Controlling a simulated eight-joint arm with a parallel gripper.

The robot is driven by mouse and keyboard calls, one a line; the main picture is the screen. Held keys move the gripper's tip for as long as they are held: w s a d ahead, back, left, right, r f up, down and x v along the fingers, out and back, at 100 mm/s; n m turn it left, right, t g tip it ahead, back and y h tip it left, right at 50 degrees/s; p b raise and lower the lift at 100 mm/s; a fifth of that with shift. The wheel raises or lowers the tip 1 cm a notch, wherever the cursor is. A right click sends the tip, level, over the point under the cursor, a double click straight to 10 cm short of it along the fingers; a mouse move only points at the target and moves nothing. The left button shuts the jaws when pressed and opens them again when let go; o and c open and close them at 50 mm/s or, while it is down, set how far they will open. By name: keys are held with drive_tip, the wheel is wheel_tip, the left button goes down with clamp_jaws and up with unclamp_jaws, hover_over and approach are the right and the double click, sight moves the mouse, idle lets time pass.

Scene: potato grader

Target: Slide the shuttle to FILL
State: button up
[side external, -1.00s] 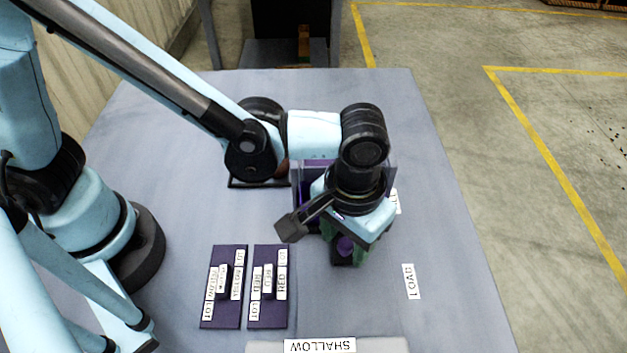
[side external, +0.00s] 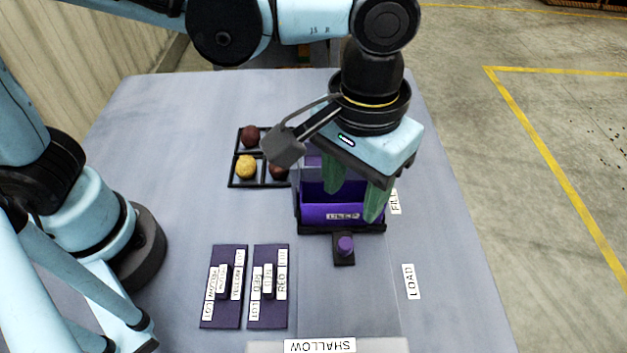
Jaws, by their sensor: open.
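The shuttle (side external: 343,214) is a purple open-topped box on a dark base, level with the FILL label (side external: 394,202) on the table to its right. A dark tab with a purple knob (side external: 345,244) sticks out from its near side. The LOAD label (side external: 411,281) lies nearer on the same side. My gripper (side external: 357,204) is above the shuttle, with two green fingers spread apart and nothing between them. The fingers and wrist hide part of the box's inside and its far end. The knob is clear of the fingers.
A black divided tray (side external: 233,171) with a yellow and dark red potatoes stands left of the shuttle. Two purple label boards, yellow (side external: 208,318) and red (side external: 256,320), lie at front left. A plate marked SHALLOW (side external: 380,345) is at the near edge. The table right of LOAD is clear.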

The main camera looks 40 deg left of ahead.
sight(346, 242)
drive_tip(key=shift+r, duration=0.15)
wheel_tip(346, 242, down, 12)
drive_tip(key=m, duration=2.5)
drive_tip(key=shift+r, duration=0.1)
clamp_jaws()
